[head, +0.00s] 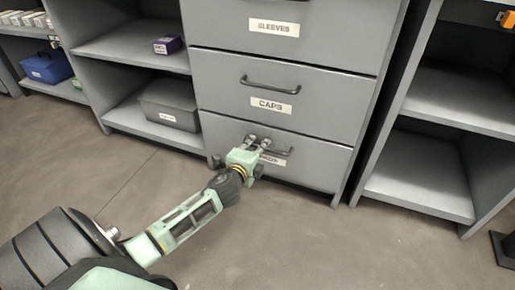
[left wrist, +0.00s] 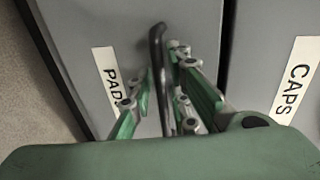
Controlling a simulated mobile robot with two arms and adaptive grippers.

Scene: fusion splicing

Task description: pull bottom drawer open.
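The bottom drawer (head: 310,170) is the lowest of the grey drawer fronts and looks shut, flush with the cabinet. Its label is partly covered by my gripper in the head view; in the left wrist view the label (left wrist: 110,82) begins "PAD". My left gripper (head: 257,141) is at this drawer's dark bar handle (head: 281,153). In the left wrist view its fingers (left wrist: 162,75) lie on both sides of the handle (left wrist: 156,45), close to it. Whether they press on the bar cannot be told. My right gripper is not in view.
The drawer marked CAPS (head: 320,88) is above, with SLEEVES (head: 330,25) over it; both are shut. Open shelves (head: 420,185) stand right. A grey bin (head: 170,104) sits on the left shelf. The floor (head: 290,240) before the drawers is clear except for my arm.

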